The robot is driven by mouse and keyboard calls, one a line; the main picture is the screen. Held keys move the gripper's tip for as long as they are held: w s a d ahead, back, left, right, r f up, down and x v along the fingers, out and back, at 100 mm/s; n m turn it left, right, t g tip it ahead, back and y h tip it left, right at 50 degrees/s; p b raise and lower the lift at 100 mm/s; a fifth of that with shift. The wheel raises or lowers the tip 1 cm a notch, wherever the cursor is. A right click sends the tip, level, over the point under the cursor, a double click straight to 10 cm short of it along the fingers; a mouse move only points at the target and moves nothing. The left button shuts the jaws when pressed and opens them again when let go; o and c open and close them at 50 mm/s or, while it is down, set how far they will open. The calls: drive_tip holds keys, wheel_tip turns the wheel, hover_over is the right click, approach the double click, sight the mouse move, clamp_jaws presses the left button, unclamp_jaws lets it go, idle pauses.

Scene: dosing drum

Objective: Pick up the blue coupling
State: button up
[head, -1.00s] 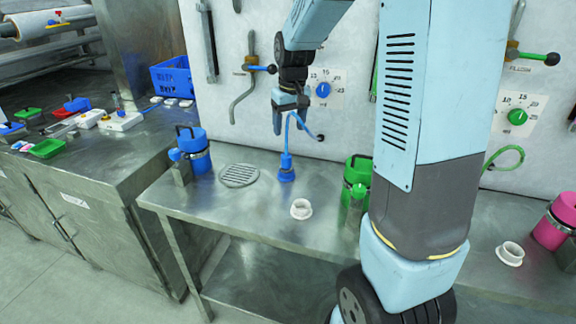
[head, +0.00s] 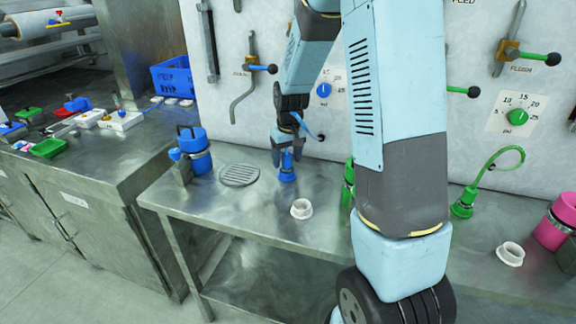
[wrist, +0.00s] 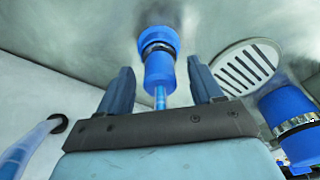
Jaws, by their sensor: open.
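The blue coupling (head: 287,168) stands upright on the steel bench, with a blue hose rising from its top. In the wrist view the coupling (wrist: 159,62) lies between and just beyond the fingertips, its dark collar and wide blue base showing. My gripper (head: 287,158) is open and has come down over the coupling from above. In the wrist view the two fingers of my gripper (wrist: 161,80) stand to either side of the coupling, with a gap visible on both sides. The hose runs back between the fingers.
A round drain grate (head: 239,175) and a blue canister (head: 193,152) are left of the coupling. A white ring (head: 301,209) lies in front. The wall panel with a blue knob (head: 323,90) is behind. A green coupling (head: 463,203) stands to the right.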

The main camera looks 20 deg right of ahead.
drive_tip(key=shift+f, duration=0.3)
drive_tip(key=shift+c, duration=0.2)
drive_tip(key=c, duration=1.1)
drive_tip(key=shift+c, duration=0.2)
drive_tip(key=shift+r, duration=0.15)
